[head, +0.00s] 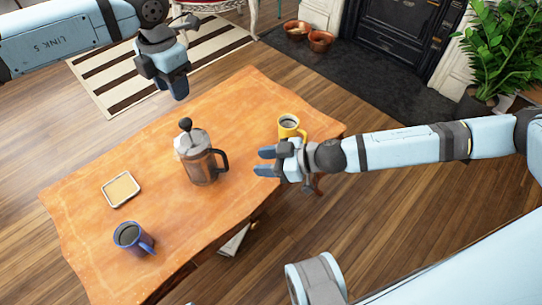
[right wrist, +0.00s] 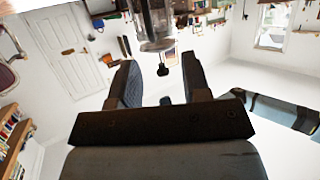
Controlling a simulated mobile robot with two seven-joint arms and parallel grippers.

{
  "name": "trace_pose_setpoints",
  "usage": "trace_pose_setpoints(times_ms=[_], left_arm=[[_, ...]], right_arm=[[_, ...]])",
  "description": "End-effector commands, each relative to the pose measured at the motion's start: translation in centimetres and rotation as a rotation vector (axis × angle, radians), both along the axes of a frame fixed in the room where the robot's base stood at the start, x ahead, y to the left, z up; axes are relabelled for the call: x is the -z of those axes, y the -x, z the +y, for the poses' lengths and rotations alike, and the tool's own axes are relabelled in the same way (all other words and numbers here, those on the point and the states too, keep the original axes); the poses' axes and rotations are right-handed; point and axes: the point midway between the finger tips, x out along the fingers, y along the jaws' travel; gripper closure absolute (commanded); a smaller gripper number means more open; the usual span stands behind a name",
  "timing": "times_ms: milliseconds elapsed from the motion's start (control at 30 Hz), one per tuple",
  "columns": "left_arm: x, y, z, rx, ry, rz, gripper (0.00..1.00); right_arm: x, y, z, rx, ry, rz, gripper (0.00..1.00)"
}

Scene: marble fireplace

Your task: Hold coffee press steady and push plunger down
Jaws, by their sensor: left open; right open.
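The coffee press (head: 202,165) stands upright on the wooden table, with its dark handle on the right side. Its black plunger knob (head: 185,124) sticks up above the silver lid. In the right wrist view the press (right wrist: 155,22) appears upside down at the top, beyond the fingers. My right gripper (head: 263,161) is open and empty, to the right of the handle and apart from it. My left gripper (head: 173,85) is open and empty, up and to the left of the press, pointing down.
On the wooden table (head: 255,95) are a yellow mug (head: 290,133) behind my right gripper, a blue mug (head: 130,238) at the front left and a small square dish (head: 121,189). The tabletop around the press is clear. A potted plant (head: 500,50) stands at far right.

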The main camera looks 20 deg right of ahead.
Motion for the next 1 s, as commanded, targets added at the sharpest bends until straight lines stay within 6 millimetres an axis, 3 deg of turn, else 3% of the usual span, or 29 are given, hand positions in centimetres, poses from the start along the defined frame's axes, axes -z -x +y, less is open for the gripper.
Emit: trace_pose_setpoints(times_ms=[100, 267, 800, 1000], left_arm=[[0.0, 0.0, 0.0, 0.0, 0.0, 0.0, 0.57], [0.0, 0.0, 0.0, 0.0, 0.0, 0.0, 0.57], [0.0, 0.0, 0.0, 0.0, 0.0, 0.0, 0.57], [0.0, 0.0, 0.0, 0.0, 0.0, 0.0, 0.57]], right_arm=[[0.3, -0.8, -1.5, 0.011, 0.022, 0.006, 0.56], [0.9, -1.4, -1.0, 0.014, 0.026, 0.011, 0.56], [4.6, -6.3, 6.8, 0.013, 0.025, 0.011, 0.56], [5.5, -7.4, 8.4, 0.014, 0.025, 0.011, 0.56]])
